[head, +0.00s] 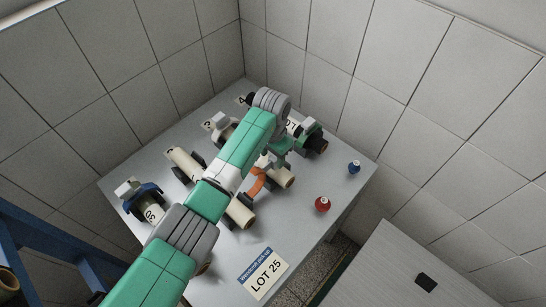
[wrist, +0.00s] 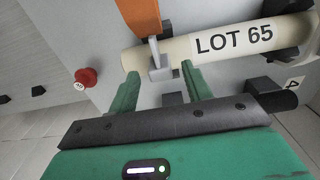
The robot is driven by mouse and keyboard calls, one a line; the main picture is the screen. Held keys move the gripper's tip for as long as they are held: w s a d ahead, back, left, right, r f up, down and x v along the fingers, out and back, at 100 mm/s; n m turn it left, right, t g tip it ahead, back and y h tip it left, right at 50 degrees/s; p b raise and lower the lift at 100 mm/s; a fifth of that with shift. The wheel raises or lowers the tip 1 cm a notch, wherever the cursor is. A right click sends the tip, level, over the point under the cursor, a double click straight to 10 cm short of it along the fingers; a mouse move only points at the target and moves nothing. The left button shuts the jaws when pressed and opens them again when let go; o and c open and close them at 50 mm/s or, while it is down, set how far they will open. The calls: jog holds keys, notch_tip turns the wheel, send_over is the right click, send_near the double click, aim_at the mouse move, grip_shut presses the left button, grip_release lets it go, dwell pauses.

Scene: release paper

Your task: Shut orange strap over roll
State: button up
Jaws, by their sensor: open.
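The orange strap (head: 257,181) stands beside a cream roll (head: 286,178) near the middle of the table, partly hidden by my arm. In the wrist view the orange strap (wrist: 139,14) comes down from the top edge, with a grey tab (wrist: 158,62) at its end, close against the roll (wrist: 180,48) labelled LOT 65. My gripper (wrist: 162,76) is open, its two green fingers on either side of the tab and pointing at the roll. I cannot tell whether the fingers touch the tab. In the head view my gripper (head: 276,158) is above the strap and roll.
Other rolls with blue (head: 147,189), grey (head: 220,125) and green (head: 311,133) straps stand around. A LOT 25 card (head: 264,275) lies at the front; tiled walls (head: 320,40) close the back.

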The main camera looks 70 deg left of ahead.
jog(key=shift+f, duration=0.8)
jog(key=shift+c, duration=0.2)
